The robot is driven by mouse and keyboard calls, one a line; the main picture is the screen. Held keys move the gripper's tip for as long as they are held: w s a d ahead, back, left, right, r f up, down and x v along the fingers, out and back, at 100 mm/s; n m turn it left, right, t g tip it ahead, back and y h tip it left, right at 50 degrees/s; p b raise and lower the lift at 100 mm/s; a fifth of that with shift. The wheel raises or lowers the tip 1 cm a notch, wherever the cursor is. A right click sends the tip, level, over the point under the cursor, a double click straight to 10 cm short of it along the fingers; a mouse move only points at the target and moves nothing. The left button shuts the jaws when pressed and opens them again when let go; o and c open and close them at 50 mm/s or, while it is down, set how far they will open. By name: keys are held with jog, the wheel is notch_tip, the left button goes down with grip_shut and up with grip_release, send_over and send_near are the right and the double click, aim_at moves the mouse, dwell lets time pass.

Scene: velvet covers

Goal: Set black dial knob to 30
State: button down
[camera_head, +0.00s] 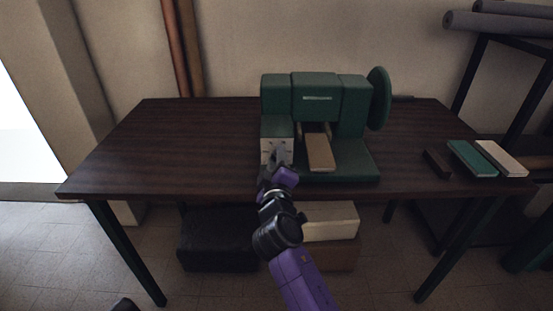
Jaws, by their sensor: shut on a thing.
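A green machine (315,90) stands on the dark table, with a green disc (378,98) on its right side. A pale dial plate (265,148) is on the front of its left block, facing me. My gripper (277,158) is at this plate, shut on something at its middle. The black dial knob is hidden by my gripper, and I cannot read its setting.
The dark wooden table (170,140) is clear left of the machine. A tan board (319,152) lies in the machine's middle opening. Dark, green (472,158) and cream (502,158) blocks lie at the table's right. Boxes (215,240) stand beneath.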

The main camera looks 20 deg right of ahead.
jog(key=c, duration=1.1)
grip_release()
jog(key=v, duration=0.8)
jog(key=shift+w, duration=0.1)
